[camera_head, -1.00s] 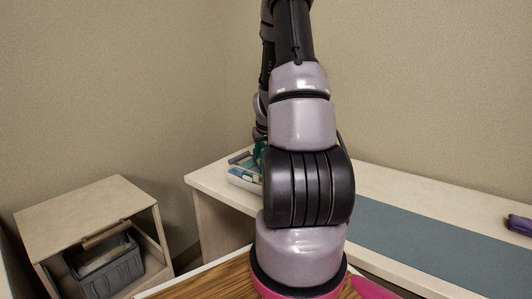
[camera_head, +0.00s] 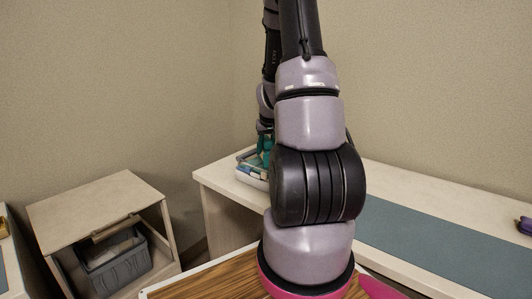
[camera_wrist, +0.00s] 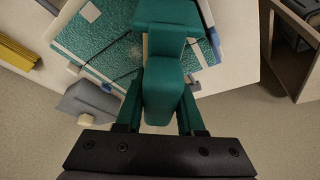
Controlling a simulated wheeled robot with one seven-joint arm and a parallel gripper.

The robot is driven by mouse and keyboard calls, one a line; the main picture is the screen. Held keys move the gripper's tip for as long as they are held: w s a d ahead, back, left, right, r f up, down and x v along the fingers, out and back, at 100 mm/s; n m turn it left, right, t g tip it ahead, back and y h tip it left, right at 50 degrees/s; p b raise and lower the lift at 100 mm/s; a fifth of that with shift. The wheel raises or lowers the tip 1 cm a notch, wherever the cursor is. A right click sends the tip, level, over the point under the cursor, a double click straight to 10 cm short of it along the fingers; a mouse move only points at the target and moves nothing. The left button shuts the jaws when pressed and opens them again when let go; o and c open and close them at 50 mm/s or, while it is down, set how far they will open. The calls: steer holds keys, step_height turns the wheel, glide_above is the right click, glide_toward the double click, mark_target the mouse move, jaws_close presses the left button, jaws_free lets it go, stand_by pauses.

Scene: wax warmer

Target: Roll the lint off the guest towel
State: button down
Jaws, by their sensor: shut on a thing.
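My gripper (camera_wrist: 160,118) is shut on a teal, blocky tool (camera_wrist: 165,85), held between its two teal fingers. The tool's far end lies over a white tray, and I cannot tell whether it touches anything there. The tray (camera_head: 252,181) is at the left end of the long table and holds teal and blue items. In the wrist view a teal textured sheet (camera_wrist: 100,35) lies beside the tool. No thing is clearly identifiable as the guest towel; a flat blue-grey cloth or mat (camera_head: 430,243) lies along the table. My arm hides part of the table.
A low wooden cabinet (camera_head: 95,200) with a grey bin (camera_head: 118,264) stands at left. A purple item (camera_head: 524,225) is at the right edge. The wrist view shows a grey block (camera_wrist: 88,102) and a yellow item (camera_wrist: 16,55). A wood-topped surface (camera_head: 215,280) is in front.

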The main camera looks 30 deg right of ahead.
mark_target(266, 137)
steer(key=shift+r, duration=2.4)
steer(key=shift+s, duration=0.15)
